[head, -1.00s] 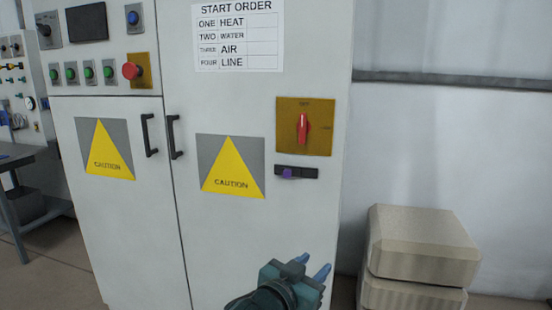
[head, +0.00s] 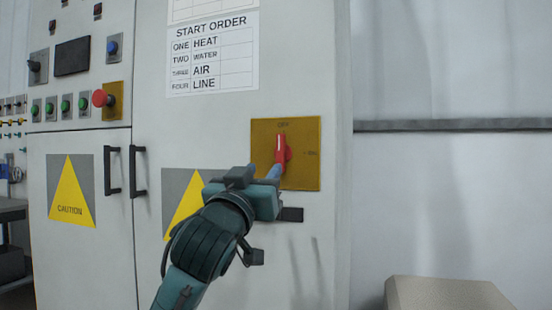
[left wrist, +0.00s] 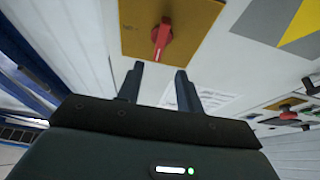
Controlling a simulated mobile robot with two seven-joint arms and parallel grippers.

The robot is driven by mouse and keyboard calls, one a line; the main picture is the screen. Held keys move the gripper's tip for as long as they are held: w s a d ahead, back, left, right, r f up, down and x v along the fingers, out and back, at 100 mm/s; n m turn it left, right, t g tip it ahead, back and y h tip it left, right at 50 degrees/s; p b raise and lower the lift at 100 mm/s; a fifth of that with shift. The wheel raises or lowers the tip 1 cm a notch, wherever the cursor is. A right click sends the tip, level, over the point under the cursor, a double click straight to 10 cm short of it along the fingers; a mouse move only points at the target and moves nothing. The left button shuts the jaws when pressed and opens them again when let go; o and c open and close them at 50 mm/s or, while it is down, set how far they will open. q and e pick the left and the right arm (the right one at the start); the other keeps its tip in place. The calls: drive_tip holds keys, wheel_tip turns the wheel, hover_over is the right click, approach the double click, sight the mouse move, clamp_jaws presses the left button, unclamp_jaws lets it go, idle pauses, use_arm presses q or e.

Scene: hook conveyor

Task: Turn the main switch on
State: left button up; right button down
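The main switch is a red rotary handle (head: 281,152) on a yellow-brown plate (head: 305,165) on the cabinet's right door. Its handle stands upright, toward the OFF mark at the top; the ON mark is at the right. The red handle also shows at the top of the left wrist view (left wrist: 162,36). My left gripper (head: 262,172) is just below and in front of the handle. In the left wrist view, its two fingers (left wrist: 158,84) are apart with nothing between them, and the handle lies beyond their tips. My right gripper is not in view.
The grey cabinet (head: 90,250) carries door handles, caution signs, a start order sheet (head: 212,55), green buttons and a red emergency button (head: 101,98). A dark latch (head: 291,214) sits below the switch plate. A beige box (head: 450,293) stands at lower right.

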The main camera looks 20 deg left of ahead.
sight(279, 151)
use_arm(q)
drive_tip(key=x, duration=0.9)
drive_tip(key=shift+w, duration=0.25)
clamp_jaws()
